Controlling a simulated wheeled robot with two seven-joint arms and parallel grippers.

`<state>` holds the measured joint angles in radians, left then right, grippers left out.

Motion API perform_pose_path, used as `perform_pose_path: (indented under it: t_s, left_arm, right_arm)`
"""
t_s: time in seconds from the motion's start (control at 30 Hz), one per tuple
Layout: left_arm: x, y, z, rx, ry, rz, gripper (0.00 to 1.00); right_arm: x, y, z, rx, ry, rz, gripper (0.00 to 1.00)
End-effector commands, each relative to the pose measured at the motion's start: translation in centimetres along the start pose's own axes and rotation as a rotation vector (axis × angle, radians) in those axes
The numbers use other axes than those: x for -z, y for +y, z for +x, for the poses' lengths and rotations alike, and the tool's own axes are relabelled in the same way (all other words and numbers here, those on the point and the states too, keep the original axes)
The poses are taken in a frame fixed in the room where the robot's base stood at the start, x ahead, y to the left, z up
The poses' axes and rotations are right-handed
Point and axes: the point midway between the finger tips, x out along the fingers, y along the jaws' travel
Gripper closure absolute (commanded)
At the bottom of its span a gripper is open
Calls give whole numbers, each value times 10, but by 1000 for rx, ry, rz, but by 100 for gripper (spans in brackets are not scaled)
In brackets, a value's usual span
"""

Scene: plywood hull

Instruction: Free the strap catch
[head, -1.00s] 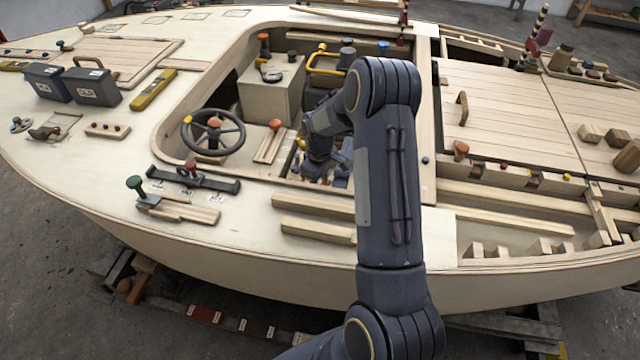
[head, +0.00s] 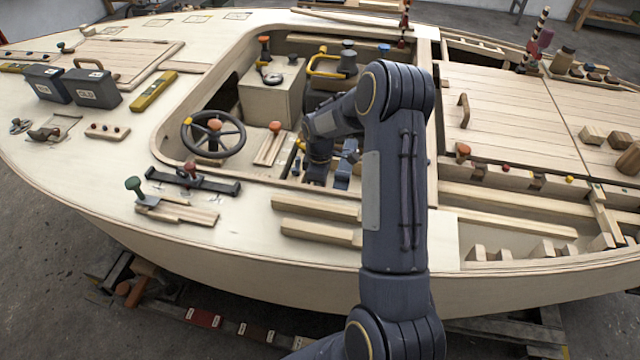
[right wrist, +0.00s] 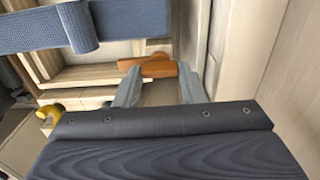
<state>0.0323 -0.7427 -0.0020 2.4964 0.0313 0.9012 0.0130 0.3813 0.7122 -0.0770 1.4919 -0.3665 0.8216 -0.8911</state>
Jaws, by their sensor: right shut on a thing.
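An orange-brown wooden piece, apparently the strap catch (right wrist: 157,69), lies between the fingertips of my right gripper (right wrist: 160,78) in the right wrist view. The two grey fingers are closed on it, one on each side. A wide blue woven strap (right wrist: 45,30) crosses the upper left of that view, with a folded-over end near the catch. In the head view my right gripper (head: 316,172) reaches down into the cockpit; its fingertips and the catch cannot be made out there. My left gripper is not in view.
Pale wooden ledges (right wrist: 90,75) lie beside the catch, and a pale wall (right wrist: 245,50) stands close on the right. A yellow knob (right wrist: 48,114) is at lower left. The steering wheel (head: 213,134) and a box console (head: 270,95) stand left of my arm in the cockpit.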

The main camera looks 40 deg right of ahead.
Motion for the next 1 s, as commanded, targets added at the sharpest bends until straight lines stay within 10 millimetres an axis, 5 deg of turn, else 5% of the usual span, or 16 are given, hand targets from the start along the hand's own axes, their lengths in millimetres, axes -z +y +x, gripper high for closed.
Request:
perform_pose_path:
  t_s: [0.2, 0.23, 0.4, 0.73, 1.0]
  left_arm:
    - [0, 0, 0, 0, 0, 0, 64]
    - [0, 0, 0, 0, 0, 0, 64]
    - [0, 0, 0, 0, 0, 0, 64]
    - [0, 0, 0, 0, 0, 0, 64]
    - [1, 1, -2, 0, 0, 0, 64]
  right_arm:
    - [-1, 0, 0, 0, -1, 0, 86]
    - [-1, 0, 0, 0, -1, 0, 62]
    - [0, 0, 0, 0, -1, 1, 42]
    - [0, 0, -5, -2, 0, 1, 42]
    - [1, 1, -48, -5, 2, 1, 42]
